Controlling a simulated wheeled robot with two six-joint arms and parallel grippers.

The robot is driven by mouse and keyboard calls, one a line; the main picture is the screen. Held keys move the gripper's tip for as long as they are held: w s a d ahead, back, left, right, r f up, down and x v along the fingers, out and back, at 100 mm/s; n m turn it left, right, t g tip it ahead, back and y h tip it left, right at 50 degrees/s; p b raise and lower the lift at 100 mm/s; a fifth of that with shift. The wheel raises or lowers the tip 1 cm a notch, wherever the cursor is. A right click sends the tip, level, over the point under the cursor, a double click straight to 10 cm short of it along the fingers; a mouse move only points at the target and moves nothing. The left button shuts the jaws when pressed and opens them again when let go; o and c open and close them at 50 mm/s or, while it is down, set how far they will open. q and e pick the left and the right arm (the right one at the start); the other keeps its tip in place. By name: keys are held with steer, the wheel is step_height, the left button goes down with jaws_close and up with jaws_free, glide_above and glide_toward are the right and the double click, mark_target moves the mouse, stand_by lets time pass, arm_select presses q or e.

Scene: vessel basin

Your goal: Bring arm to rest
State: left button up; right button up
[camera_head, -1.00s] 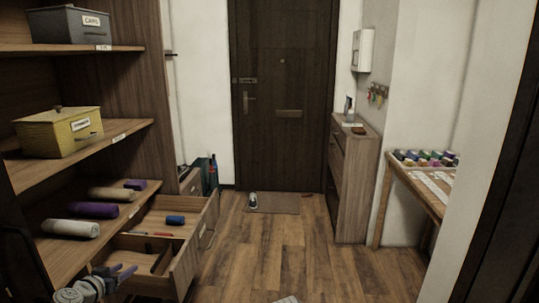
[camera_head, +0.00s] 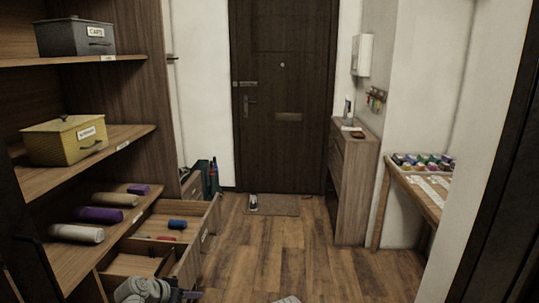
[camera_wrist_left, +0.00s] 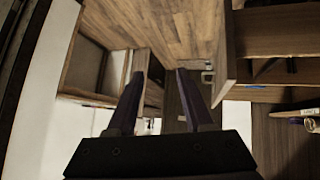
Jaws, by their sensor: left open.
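My left gripper (camera_head: 188,295) shows at the bottom left of the head view, in front of the open drawers and low in the picture. In the left wrist view its two dark fingers (camera_wrist_left: 161,76) stand apart with nothing between them. The wrist view is turned, with wood floor and furniture beyond the fingers. My right gripper is not in view.
Open drawers (camera_head: 205,236) stick out beside the gripper; one holds a blue roll (camera_head: 177,224). Shelves above hold rolls, a yellow box (camera_head: 65,141) and a grey box (camera_head: 75,39). Wood floor (camera_head: 262,262) lies clear to the right. A narrow cabinet (camera_head: 352,190) stands farther right.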

arm_select(q)
steer(key=s+d+r+g+y+p, duration=0.1)
steer(key=s+d+g+y+p, duration=0.4)
steer(key=s+d, duration=1.3)
steer(key=g+p, duration=0.2)
steer(key=g, duration=0.1)
steer(key=shift+s+m+y, duration=0.3)
steer(key=shift+s+y, duration=0.1)
